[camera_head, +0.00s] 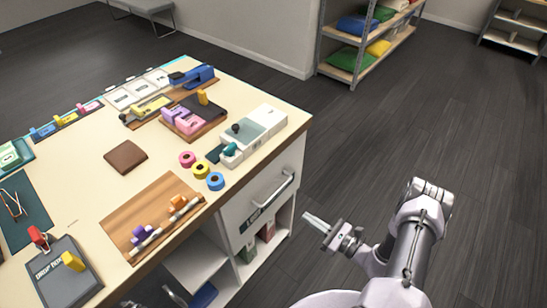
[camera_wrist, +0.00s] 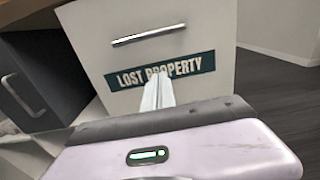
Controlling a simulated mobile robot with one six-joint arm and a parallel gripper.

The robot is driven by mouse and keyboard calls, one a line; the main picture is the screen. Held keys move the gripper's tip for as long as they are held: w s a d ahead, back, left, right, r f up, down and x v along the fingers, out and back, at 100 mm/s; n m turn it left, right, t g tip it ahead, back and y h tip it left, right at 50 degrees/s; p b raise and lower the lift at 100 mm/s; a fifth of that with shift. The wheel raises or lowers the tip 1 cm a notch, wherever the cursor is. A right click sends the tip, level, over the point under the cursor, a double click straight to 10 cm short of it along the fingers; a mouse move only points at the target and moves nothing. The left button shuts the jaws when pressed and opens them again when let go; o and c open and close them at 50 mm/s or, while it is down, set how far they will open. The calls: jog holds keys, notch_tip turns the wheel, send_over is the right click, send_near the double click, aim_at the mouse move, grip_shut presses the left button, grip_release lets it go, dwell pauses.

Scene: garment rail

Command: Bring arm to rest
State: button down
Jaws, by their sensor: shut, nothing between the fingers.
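My gripper (camera_head: 318,222) is to the right of the counter, over the dark floor and below the level of the counter top. Its thin pale fingers are together and hold nothing. In the wrist view the shut fingers (camera_wrist: 157,94) point at a white drawer front (camera_wrist: 205,35) with a metal handle and a dark label reading "LOST PROPERTY". The fingertips overlap the label in that picture, and the head view shows a gap between them and the drawer. My arm is bent on the right side of the head view.
The drawer handle (camera_head: 273,197) sticks out near my gripper. Shelving (camera_head: 350,50) stands at the back. The floor (camera_head: 470,130) on the right is clear.

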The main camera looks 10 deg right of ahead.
jog(key=s+a+r+n+g, duration=0.1)
jog(key=a+r+n+g, duration=0.35)
jog(key=r, duration=0.45)
jog(key=s+a+r+n+g+y, duration=0.1)
jog(key=a+r+n+g, duration=0.4)
jog(key=r, duration=0.4)
jog(key=a+r+n+g, duration=0.35)
jog(key=r+n, duration=0.25)
jog(key=r, duration=0.2)
jog(key=s+r+n+t+h, duration=0.4)
jog(key=s+r+n+h, duration=0.4)
jog(key=s+r, duration=0.7)
jog(key=shift+s+a+n+h, duration=0.4)
jog(key=shift+s+h, duration=0.15)
jog(key=shift+h, duration=0.35)
